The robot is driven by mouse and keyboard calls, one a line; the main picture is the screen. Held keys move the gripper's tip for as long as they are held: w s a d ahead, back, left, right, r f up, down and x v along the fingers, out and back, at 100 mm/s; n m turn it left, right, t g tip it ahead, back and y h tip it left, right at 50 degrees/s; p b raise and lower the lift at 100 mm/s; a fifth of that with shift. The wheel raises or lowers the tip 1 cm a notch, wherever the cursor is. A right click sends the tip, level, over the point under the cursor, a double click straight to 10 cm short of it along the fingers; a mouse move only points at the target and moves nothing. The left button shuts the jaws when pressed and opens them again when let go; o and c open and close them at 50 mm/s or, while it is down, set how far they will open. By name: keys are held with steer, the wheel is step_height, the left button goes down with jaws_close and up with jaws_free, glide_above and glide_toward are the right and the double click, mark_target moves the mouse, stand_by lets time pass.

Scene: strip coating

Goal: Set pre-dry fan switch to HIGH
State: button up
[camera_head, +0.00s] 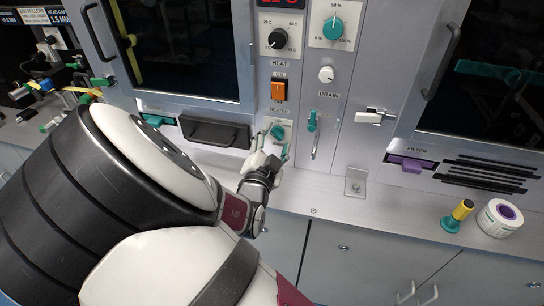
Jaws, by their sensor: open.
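A small teal rotary knob (278,131) sits low on the panel's control column, below the orange switch. Its label is too small to read, so I cannot tell for sure that it is the pre-dry fan switch, nor its setting. My gripper (272,146) is open in front of this knob, its fingers pointing at the panel. The fingers hide part of the knob's surroundings, and I cannot tell whether they touch it.
Above are the orange rocker switch (279,89), black heat knob (278,39) and large teal knob (334,28). A teal drain lever (312,121) is close on the right. A dark handle (215,132) is left. A yellow-green tool (458,215) and tape roll (499,218) stand on the ledge.

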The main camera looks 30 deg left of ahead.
mark_target(277, 133)
steer(key=shift+b+x, duration=0.35)
steer(key=shift+x, duration=0.85)
steer(key=shift+c, duration=0.6)
steer(key=c, duration=1.1)
